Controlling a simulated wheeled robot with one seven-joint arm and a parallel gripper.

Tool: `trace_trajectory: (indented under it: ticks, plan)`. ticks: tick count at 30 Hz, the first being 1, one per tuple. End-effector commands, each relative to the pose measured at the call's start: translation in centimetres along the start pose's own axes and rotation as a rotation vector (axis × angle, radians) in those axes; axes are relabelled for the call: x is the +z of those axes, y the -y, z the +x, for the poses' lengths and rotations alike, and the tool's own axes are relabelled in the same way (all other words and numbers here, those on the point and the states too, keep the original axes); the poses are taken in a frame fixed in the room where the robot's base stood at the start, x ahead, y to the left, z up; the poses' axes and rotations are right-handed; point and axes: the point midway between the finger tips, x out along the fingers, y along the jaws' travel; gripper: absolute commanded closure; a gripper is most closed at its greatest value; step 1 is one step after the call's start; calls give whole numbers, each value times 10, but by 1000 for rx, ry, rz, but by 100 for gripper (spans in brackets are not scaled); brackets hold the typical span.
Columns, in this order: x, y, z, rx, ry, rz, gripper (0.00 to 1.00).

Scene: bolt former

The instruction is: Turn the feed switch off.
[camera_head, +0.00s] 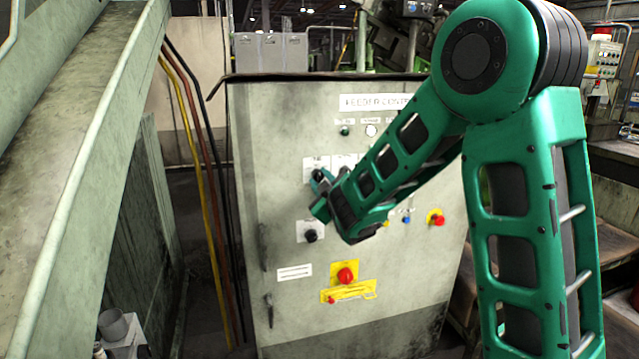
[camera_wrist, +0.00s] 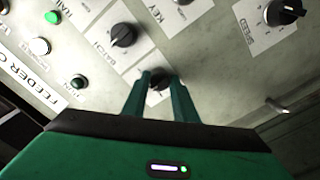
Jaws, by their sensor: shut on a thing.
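A black rotary knob (camera_wrist: 158,80) sits on a pale plate at the end of the switch row on the feeder control panel. In the wrist view my gripper's two green fingers (camera_wrist: 160,84) are shut on this knob, one on each side. The fingers hide part of it and its own label. In the head view my gripper (camera_head: 319,190) is at the left end of the switch row (camera_head: 342,163), against the panel. The knob's exact angle is hard to tell.
The grey cabinet (camera_head: 285,205) also carries the BATCH knob (camera_wrist: 123,35), the SPEED knob (camera_wrist: 283,12) and a red knob on a yellow plate (camera_head: 345,274). A dark green lamp (camera_wrist: 78,82) and a white lamp (camera_wrist: 40,46) are close by. Cables (camera_head: 200,180) hang left.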

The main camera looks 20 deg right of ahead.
Motion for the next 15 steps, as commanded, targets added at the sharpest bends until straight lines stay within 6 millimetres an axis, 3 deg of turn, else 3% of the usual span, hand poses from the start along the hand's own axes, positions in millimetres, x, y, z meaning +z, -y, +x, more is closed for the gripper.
trace_trajectory:
  ticks: [12, 13, 15]
  plan:
    - [-1, 3, 0, -5, -2, -5, 97]
    - [-1, 3, 0, -5, -2, -5, 67]
    - [-1, 2, 0, -4, -2, -5, 56]
